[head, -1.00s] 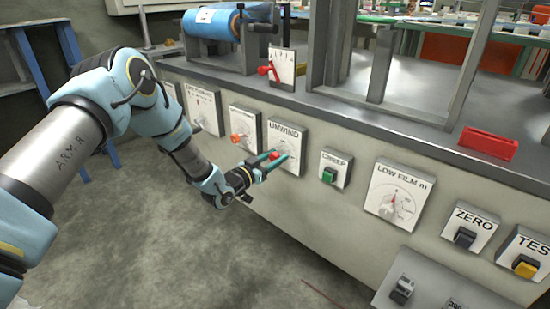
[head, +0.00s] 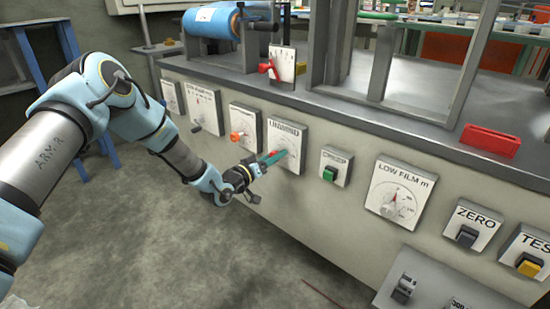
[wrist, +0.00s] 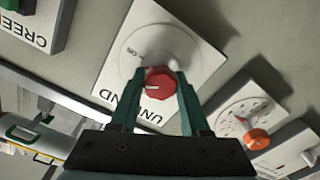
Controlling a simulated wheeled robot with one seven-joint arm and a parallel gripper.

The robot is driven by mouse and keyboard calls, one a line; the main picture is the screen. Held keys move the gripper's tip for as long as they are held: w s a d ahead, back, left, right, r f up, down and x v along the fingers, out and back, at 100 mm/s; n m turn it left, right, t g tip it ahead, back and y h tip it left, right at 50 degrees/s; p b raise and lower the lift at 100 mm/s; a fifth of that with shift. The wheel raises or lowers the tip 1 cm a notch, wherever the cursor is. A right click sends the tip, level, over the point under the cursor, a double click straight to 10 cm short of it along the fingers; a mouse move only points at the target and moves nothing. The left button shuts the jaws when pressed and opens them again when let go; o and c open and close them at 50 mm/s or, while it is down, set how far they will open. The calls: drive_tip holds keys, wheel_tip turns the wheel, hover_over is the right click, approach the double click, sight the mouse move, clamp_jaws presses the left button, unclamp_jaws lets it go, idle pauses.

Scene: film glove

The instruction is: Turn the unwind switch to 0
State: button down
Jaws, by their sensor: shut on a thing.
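The unwind switch is a red knob (wrist: 158,84) on a white plate (wrist: 125,65) lettered UNWIND. In the wrist view the plate appears tilted and turned over, with ON printed above and left of the knob. A short white mark shows on the knob's left part. I see no 0 mark; part of the plate is behind my fingers. My gripper (wrist: 158,76) has its teal fingers shut on the knob, one on each side. In the head view my gripper (head: 273,158) reaches the unwind plate (head: 288,132) from the left, and its fingers mostly cover the knob.
An orange knob (head: 236,136) is on the plate just left. The green CREEP button (head: 329,174) and the LOW FILM dial (head: 394,195) are to the right. A red lever (head: 268,68) stands on the ledge above.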

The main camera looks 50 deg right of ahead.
drive_tip(key=n, duration=0.3)
drive_tip(key=n+b, duration=0.1)
drive_tip(key=n, duration=0.2)
drive_tip(key=shift+w+f+n, duration=0.15)
drive_tip(key=shift+n, duration=0.15)
drive_tip(key=n+b, duration=0.2)
drive_tip(key=n, duration=0.3)
drive_tip(key=shift+n, duration=0.3)
drive_tip(key=shift+c, duration=1.9)
unclamp_jaws()
drive_tip(key=a+p, duration=0.1)
drive_tip(key=a, duration=0.9)
drive_tip(key=shift+w+a, duration=0.25)
drive_tip(key=shift+a, duration=0.15)
